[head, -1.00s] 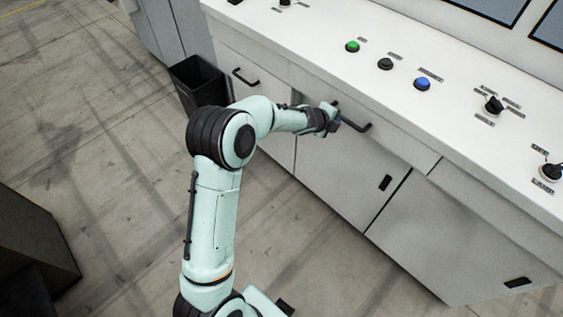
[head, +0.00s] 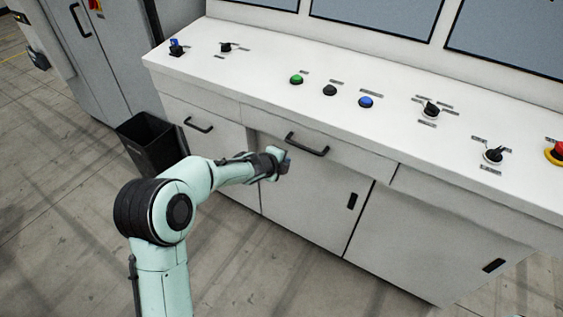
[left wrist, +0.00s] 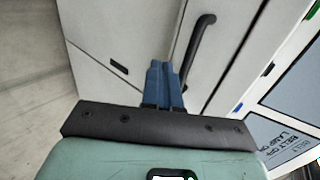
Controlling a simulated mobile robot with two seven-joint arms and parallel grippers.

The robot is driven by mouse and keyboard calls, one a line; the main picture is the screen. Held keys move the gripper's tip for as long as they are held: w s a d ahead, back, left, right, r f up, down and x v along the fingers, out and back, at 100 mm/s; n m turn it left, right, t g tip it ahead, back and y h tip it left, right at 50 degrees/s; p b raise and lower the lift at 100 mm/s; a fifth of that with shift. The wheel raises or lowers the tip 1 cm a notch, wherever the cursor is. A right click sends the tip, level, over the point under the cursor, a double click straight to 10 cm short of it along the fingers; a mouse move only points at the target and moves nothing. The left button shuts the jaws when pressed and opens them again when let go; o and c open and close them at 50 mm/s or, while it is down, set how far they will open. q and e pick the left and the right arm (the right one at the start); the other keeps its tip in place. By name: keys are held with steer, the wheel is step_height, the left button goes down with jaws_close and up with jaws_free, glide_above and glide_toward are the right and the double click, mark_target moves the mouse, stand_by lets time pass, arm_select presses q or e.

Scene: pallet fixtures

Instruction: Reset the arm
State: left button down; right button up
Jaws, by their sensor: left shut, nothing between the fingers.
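My left arm (head: 165,215) comes up from the lower left in the head view and bends toward the console front. My left gripper (head: 284,162) is shut and empty, just below and left of a black drawer handle (head: 307,145), apart from it as far as the view shows. In the left wrist view the blue fingers of the left gripper (left wrist: 160,72) are together, with the black handle (left wrist: 198,45) to their right. My right gripper is not in view.
A white console (head: 225,70) carries green (head: 296,79), black (head: 330,90) and blue (head: 365,102) buttons, plus knobs. An emergency button (head: 557,153) is at the right. A black bin (head: 150,143) stands left of the console. Open floor (head: 60,230) lies at the left.

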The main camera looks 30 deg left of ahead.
arm_select(q)
steer(key=w+r+p+v, duration=0.1)
steer(key=v, duration=0.6)
steer(key=s+d+f+n+g+h, duration=0.1)
steer(key=s+d+f+n+g, duration=0.2)
steer(key=f, duration=0.5)
steer(key=s+d+f+n, duration=0.3)
steer(key=s+f+n, duration=0.15)
steer(key=f, duration=0.35)
steer(key=s+d+f+n+g+h, duration=0.1)
steer(key=s+d+f+n+g, duration=0.2)
steer(key=f, duration=0.5)
steer(key=s+d+f+n+g, duration=0.2)
steer(key=s+d+f+n, duration=0.2)
steer(key=s, duration=0.8)
steer(key=s+d+f+n+g+h, duration=0.1)
steer(key=s+d+f+n+g, duration=0.2)
steer(key=s+f+n, duration=0.5)
steer(key=s+d+f, duration=0.1)
steer(key=s, duration=0.3)
steer(key=shift+s+f, duration=0.2)
steer(key=shift+s, duration=0.15)
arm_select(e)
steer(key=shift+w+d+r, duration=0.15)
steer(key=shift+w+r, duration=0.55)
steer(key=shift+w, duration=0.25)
